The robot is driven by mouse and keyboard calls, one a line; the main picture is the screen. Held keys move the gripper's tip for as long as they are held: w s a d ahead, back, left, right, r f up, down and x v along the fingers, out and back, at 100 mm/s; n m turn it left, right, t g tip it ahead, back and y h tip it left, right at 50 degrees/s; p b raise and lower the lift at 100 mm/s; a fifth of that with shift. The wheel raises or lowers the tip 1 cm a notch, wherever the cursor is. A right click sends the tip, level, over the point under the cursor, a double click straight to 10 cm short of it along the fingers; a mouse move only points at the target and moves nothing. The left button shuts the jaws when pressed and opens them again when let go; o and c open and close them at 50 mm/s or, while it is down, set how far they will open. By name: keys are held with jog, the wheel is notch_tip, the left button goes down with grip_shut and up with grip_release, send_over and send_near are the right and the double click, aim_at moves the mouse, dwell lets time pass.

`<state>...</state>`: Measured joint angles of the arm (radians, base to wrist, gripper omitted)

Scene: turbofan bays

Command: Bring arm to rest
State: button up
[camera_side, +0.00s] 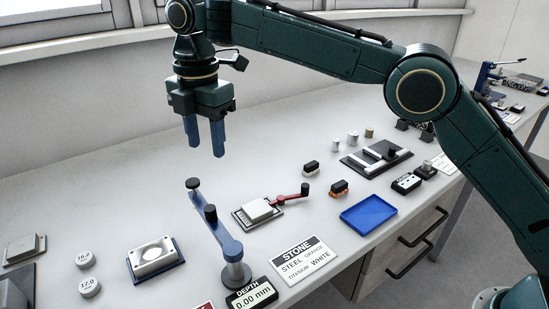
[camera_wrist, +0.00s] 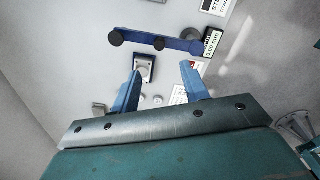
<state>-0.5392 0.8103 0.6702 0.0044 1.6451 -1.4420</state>
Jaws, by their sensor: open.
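My gripper (camera_side: 205,137) hangs from my dark green arm, high above the bench, with its two blue fingers pointing down. The fingers stand apart and nothing shows between them. In the wrist view my gripper (camera_wrist: 160,80) is also open, with the bench well below the fingertips. Beneath it in the side view stands a blue depth gauge arm (camera_side: 217,235) with black knobs, and my gripper is clear of it. The gauge arm also shows in the wrist view (camera_wrist: 160,42).
A depth display (camera_side: 251,294) reads 0.00 mm. A stone sign (camera_side: 303,259), an empty blue tray (camera_side: 368,214), a red-handled clamp fixture (camera_side: 260,211) and a blue-based block (camera_side: 155,258) lie on the bench (camera_side: 110,205). Round weights (camera_side: 90,287) sit at left. A wall runs behind.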

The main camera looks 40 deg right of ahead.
jog(key=s+d+r+m+t, duration=0.1)
jog(key=s+d+r+m, duration=0.45)
jog(key=d, duration=0.45)
jog(key=s+d+r+m+t, duration=0.2)
jog(key=s+d+r+m, duration=0.4)
jog(key=d, duration=0.4)
jog(key=s+d+f+m, duration=0.3)
jog(key=s+f, duration=0.1)
jog(key=s, duration=0.3)
jog(key=s+d+f+m+t, duration=0.1)
jog(key=s+d+f+m, duration=0.3)
jog(key=s, duration=0.3)
jog(key=s+d+f+m+t, duration=0.1)
jog(key=s+d+f+m, duration=0.2)
jog(key=s, duration=0.5)
jog(key=shift+d+f+m, duration=0.35)
jog(key=shift+f+m, duration=0.1)
jog(key=shift+m, duration=0.1)
